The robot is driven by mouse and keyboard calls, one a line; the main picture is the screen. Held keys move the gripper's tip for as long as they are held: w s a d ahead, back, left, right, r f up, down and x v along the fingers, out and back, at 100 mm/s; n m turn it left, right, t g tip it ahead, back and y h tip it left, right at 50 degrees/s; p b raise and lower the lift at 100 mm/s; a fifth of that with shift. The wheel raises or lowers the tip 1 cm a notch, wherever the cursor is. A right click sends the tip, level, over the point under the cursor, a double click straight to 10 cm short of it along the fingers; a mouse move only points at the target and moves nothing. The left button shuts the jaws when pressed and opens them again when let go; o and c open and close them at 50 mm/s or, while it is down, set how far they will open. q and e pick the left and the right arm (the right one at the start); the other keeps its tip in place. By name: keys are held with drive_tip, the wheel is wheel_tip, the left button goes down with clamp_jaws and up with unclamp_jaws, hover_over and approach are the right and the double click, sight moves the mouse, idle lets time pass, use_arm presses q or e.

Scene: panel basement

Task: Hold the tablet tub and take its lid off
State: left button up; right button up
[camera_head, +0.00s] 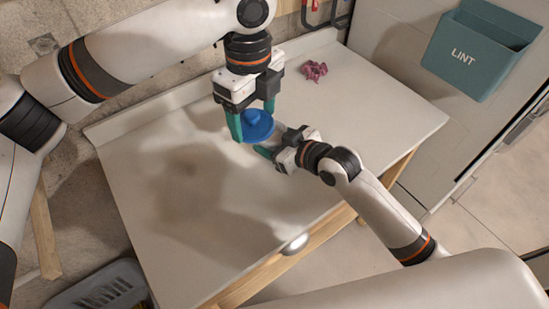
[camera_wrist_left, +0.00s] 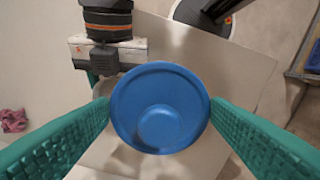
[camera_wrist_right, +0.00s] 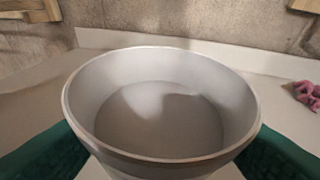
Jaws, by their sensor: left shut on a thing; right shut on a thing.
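The round blue lid (camera_head: 258,130), with a raised knob, is between the green fingers of my left gripper (camera_head: 253,120). The lid (camera_wrist_left: 160,107) fills the middle of the left wrist view, with a finger at each side. The pale tub (camera_wrist_right: 160,160) is between the green fingers of my right gripper (camera_head: 268,146). In the right wrist view its mouth is open, its inside looks plain grey, and no lid sits on its rim. In the head view the lid and left gripper hide most of the tub. The lid is above the tub; the exact gap is unclear.
The white worktop (camera_head: 200,210) is mostly clear. A crumpled pink cloth (camera_head: 314,70) lies near its back edge. A teal bin marked LINT (camera_head: 465,55) hangs at the right. A grey basket (camera_head: 100,290) stands below the front left. A small white round thing (camera_head: 295,244) is at the front edge.

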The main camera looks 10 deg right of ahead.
wheel_tip(320, 180, down, 6)
drive_tip(key=shift+a+f, duration=0.1)
drive_tip(key=shift+f, duration=0.15)
drive_tip(key=shift+f, duration=0.1)
drive_tip(key=o, duration=1.5)
drive_tip(key=b+v, duration=0.1)
drive_tip(key=v, duration=1.1)
